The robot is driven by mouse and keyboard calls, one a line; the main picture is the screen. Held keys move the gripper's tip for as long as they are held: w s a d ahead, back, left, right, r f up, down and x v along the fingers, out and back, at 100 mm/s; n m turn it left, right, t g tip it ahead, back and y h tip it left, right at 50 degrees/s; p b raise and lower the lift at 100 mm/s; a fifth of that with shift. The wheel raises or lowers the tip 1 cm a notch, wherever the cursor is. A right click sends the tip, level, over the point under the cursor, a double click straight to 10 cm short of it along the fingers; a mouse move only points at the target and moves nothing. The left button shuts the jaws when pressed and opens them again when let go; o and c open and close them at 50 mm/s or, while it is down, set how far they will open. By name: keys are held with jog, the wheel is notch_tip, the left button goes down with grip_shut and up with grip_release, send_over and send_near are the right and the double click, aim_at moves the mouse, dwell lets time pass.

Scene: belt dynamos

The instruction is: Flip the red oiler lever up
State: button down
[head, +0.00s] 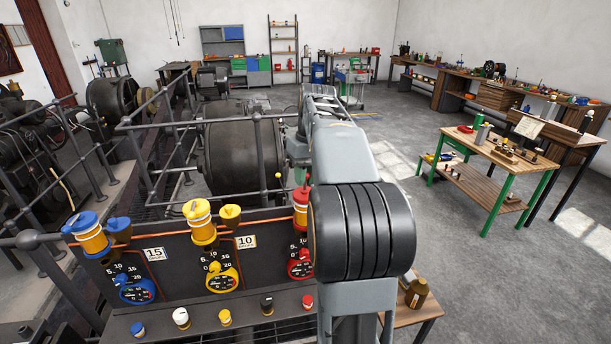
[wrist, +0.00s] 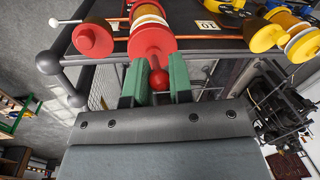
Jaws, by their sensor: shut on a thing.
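The red oiler (head: 300,211) stands at the right end of the dark panel (head: 180,255) in the head view, partly covered by my arm. In the wrist view the red oiler (wrist: 151,35) is just beyond my fingertips. My gripper (wrist: 154,78) has green fingers, closed around the red ball knob (wrist: 160,78) of the oiler lever.
A yellow oiler (head: 200,222) and a blue oiler (head: 88,234) stand left along the copper pipe. Coloured gauges and several small knobs sit below. Grey railings (head: 255,150) surround the dynamo (head: 228,150). A green-legged table (head: 495,160) stands right on open floor.

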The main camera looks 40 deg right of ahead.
jog(key=r+p, duration=0.1)
jog(key=p, duration=0.2)
jog(key=shift+w+g, duration=0.15)
jog(key=shift+g, duration=0.25)
jog(key=shift+w+d+p, duration=0.1)
jog(key=shift+w+p, duration=0.05)
jog(key=shift+p, duration=0.55)
jog(key=shift+w+d+f+g+y+p, duration=0.1)
jog(key=shift+w+f+g+y+p, duration=0.05)
jog(key=shift+g+y+p, duration=0.3)
jog(key=shift+w+d+f+g, duration=0.1)
jog(key=shift+w+f+g, duration=0.05)
jog(key=shift+f+g, duration=0.15)
jog(key=shift+g+y, duration=0.25)
jog(key=c, duration=1)
grip_release()
jog(key=shift+c, duration=0.2)
